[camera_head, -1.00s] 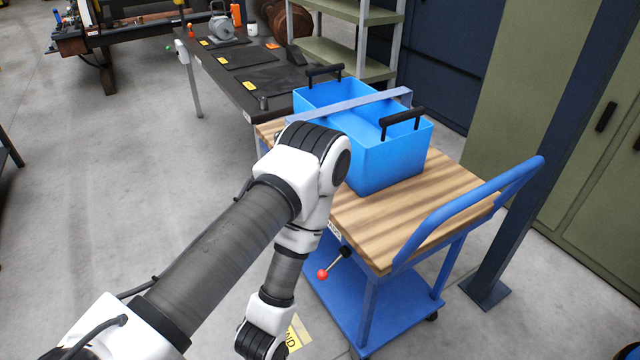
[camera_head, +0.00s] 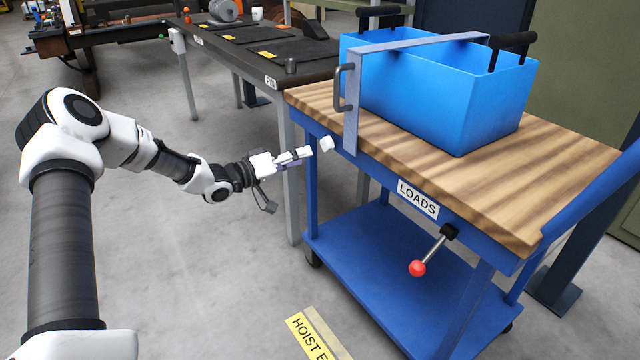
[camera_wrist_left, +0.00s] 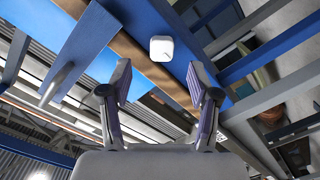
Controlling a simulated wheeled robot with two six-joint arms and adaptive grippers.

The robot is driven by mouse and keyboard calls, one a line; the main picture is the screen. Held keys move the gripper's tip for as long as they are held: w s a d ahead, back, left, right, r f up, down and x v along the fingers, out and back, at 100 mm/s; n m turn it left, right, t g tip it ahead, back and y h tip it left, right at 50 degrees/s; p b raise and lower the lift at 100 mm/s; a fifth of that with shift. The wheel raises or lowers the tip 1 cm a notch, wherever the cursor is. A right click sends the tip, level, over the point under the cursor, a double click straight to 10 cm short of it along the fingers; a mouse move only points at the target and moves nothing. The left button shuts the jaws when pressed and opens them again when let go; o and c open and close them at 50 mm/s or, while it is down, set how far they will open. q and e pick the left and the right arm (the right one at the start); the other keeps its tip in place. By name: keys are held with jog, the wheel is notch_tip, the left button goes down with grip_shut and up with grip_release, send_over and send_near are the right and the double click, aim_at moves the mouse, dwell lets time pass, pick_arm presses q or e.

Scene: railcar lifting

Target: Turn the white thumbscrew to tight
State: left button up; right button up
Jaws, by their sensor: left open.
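The white thumbscrew (camera_head: 327,144) is a small rounded white block at the cart's left front, next to the lower end of the grey-blue strap (camera_head: 352,120). My left gripper (camera_head: 301,155) points at it from the left, open, with a small gap between. In the left wrist view the thumbscrew (camera_wrist_left: 162,48) sits between and just beyond the two spread fingertips (camera_wrist_left: 158,68), and the fingers seem clear of it. Whether the thumbscrew is tight or loose cannot be told. My right gripper does not show.
The strap crosses a blue bin (camera_head: 440,105) on the wooden cart top (camera_head: 400,148) and carries a grey handle (camera_head: 343,88). A red-knobbed lever (camera_head: 417,268) sticks out below the LOADS label. A dark bench (camera_head: 290,65) stands behind.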

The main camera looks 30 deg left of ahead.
aim_at(324, 145)
pick_arm(q)
jog(key=b+x, duration=0.1)
jog(key=x, duration=0.1)
jog(key=b+x, duration=0.1)
jog(key=x, duration=0.1)
jog(key=a+b+x, duration=0.1)
jog(key=x, duration=0.1)
jog(key=shift+w+d+r, duration=0.1)
jog(key=shift+w, duration=0.3)
jog(key=shift+w+d+r, duration=0.15)
jog(key=shift+w, duration=0.15)
jog(key=c, duration=1.2)
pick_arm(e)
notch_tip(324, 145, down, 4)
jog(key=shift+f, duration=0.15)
